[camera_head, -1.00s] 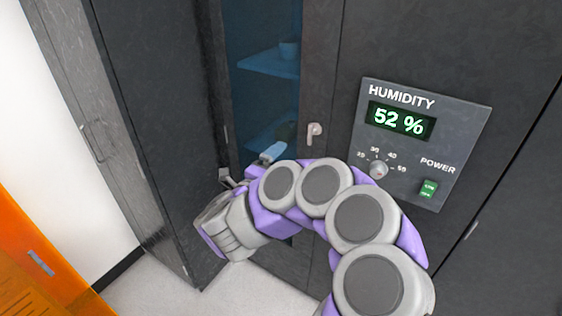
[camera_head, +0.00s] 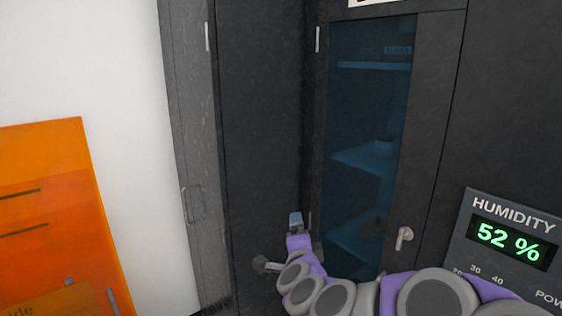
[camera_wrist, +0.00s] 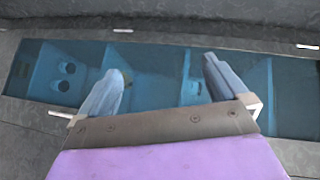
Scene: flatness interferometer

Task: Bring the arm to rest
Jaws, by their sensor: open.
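My gripper (camera_head: 280,243) shows low in the middle of the head view, at the end of my purple and grey arm, in front of the dark cabinet's glass door (camera_head: 365,110). In the wrist view its two fingers (camera_wrist: 163,82) stand wide apart with nothing between them. Behind them is the blue-tinted glass with shelves inside. I cannot tell how far the fingertips are from the glass. My arm bends across the lower right and is partly cut off by the bottom edge.
The door's handle (camera_head: 404,237) is right of my gripper. A humidity panel (camera_head: 505,245) reading 52 % is at the right edge. A second dark cabinet side (camera_head: 262,120) stands to the left. An orange panel (camera_head: 50,210) stands by the white wall (camera_head: 120,60).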

